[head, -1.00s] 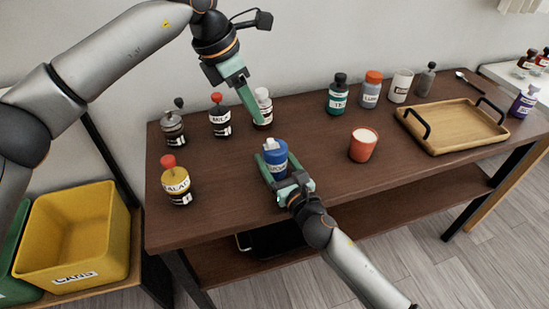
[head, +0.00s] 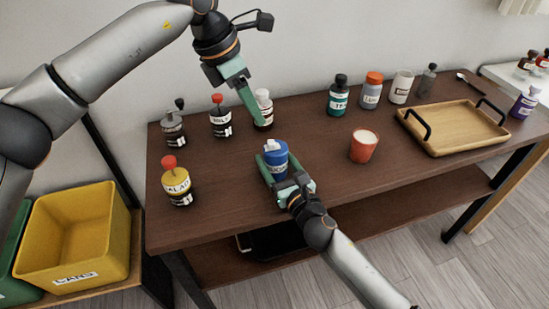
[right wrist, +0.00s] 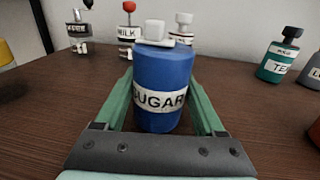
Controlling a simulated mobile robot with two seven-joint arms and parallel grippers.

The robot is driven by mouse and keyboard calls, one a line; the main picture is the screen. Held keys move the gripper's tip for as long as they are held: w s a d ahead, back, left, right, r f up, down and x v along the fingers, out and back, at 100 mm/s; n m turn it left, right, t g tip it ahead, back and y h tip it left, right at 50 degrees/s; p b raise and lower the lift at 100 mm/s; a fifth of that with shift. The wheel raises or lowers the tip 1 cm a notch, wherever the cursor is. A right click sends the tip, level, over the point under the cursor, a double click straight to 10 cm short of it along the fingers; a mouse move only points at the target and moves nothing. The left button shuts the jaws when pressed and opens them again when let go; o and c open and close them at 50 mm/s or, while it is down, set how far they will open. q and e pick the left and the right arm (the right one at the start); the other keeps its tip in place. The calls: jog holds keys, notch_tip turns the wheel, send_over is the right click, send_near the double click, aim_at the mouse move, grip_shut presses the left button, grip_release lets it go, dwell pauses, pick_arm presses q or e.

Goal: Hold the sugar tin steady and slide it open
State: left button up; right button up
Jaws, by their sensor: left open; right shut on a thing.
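The blue sugar tin (head: 278,160) stands upright on the brown table, with a white lid piece and knob on top. In the right wrist view the tin (right wrist: 163,80) shows its SUGAR label, and the white lid piece (right wrist: 156,35) sits on top, towards the left. My right gripper (head: 275,172) is shut on the tin, one green finger on each side of it. My left gripper (head: 252,108) is open and empty, above and behind the tin, near a white-capped bottle. Its fingers overlap in the head view.
A red-capped milk bottle (head: 221,118), a dark pepper bottle (head: 174,130) and a yellow salad bottle (head: 178,184) stand left. A red cup (head: 363,146) and a wooden tray (head: 455,127) are right. Table between tin and cup is clear.

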pick_arm(q)
jog(key=f, duration=0.1)
jog(key=m+t+h, duration=0.2)
jog(key=h, duration=0.7)
send_near(269, 142)
jog(key=x, duration=0.8)
jog(key=shift+w+d+f, duration=0.15)
jog(key=shift+d, duration=0.05)
jog(key=shift+c, duration=0.3)
grip_shut()
dwell(0.8)
